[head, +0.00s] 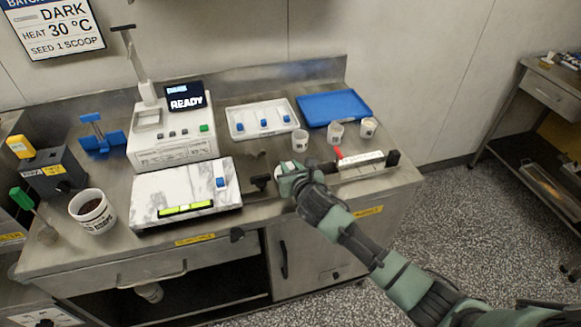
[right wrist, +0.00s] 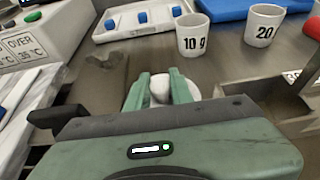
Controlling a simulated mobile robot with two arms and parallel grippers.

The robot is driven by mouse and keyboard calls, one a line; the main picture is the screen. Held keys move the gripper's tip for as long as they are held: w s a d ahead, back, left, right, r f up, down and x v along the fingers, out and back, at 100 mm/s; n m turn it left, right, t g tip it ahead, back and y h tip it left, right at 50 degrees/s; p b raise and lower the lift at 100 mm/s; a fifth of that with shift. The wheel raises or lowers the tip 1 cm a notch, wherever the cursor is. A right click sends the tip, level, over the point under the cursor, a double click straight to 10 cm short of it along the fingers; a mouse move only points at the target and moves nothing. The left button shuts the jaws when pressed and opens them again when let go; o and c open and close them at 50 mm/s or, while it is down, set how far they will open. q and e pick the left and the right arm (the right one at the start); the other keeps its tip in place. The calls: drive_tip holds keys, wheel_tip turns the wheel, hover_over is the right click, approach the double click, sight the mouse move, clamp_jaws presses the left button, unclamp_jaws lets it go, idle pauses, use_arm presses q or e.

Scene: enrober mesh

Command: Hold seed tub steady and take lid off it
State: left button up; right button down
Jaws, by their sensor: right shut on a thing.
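A small white tub (head: 279,173), which I take to be the seed tub, stands on the steel bench, mostly hidden behind my right gripper (head: 288,172). In the right wrist view, my right gripper (right wrist: 158,88) is shut on a white rounded piece (right wrist: 159,90), seemingly the lid or its knob. A white round edge shows just behind and beside the fingers. I cannot tell whether the lid is seated or apart from the tub. My left gripper is in neither view.
A long rail-like item (head: 360,160) lies right. A marble slab (head: 165,190) and a cup of dark contents (head: 92,222) are left.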

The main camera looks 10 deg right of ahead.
drive_tip(key=c, duration=1.2)
unclamp_jaws()
drive_tip(key=shift+f, duration=0.1)
drive_tip(key=shift+c, duration=0.2)
